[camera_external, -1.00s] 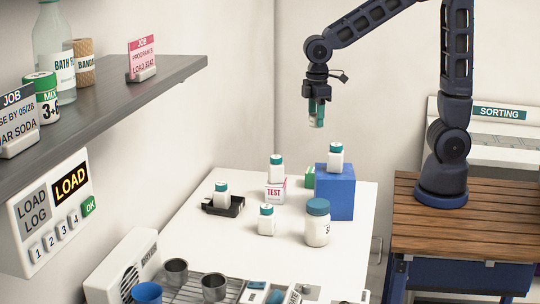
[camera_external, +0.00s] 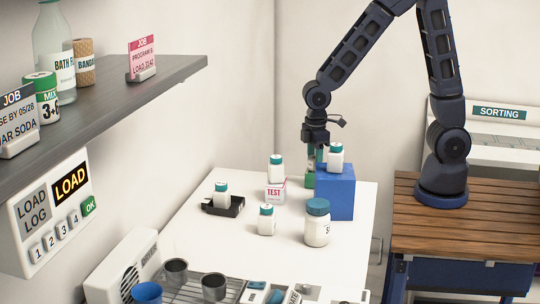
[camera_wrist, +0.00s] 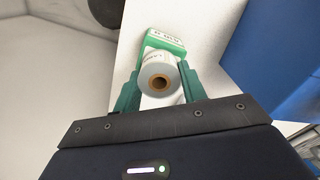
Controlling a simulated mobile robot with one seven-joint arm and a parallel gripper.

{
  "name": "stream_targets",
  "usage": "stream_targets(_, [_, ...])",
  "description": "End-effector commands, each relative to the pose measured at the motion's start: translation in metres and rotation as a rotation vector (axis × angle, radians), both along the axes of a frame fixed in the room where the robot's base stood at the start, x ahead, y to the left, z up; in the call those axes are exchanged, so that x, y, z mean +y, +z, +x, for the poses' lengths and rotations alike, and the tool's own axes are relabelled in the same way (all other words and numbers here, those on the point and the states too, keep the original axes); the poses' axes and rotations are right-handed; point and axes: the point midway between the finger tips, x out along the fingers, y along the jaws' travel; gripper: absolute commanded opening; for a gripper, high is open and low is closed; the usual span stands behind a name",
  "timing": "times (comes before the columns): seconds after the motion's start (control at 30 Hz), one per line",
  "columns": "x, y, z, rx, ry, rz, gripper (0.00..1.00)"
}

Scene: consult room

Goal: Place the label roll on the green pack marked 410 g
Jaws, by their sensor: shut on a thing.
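My gripper (camera_wrist: 158,92) is shut on the label roll (camera_wrist: 160,70), a white roll with a brown core, held between its green fingers in the wrist view. The green pack (camera_wrist: 163,42) shows just beyond the roll, with a white label whose print is too small to read. In the external view the green pack (camera_external: 309,181) stands on the white table, left of the blue block and mostly hidden by it. My gripper (camera_external: 312,160) is low, above or at this pack. I cannot tell whether the roll touches the pack.
The blue block (camera_external: 335,195) stands close on the right with a white teal-capped bottle (camera_external: 335,160) on top. A TEST box (camera_external: 276,190) bearing another bottle (camera_external: 276,170) is close on the left. A larger jar (camera_external: 317,228) stands in front. The table's (camera_external: 200,240) left middle is clear.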

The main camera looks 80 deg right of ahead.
Motion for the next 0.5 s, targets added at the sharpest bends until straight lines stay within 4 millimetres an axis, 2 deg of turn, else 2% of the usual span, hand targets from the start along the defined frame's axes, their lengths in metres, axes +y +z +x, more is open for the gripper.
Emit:
stream_targets(0.4, [-0.0001, -0.0061, 0.0002, -0.001, 0.000, 0.001, 0.19])
stream_targets(0.43, [-0.0002, -0.0060, 0.0002, -0.001, 0.000, 0.001, 0.45])
stream_targets(0.5, [-0.0002, -0.0057, 0.0002, -0.001, 0.000, 0.000, 0.59])
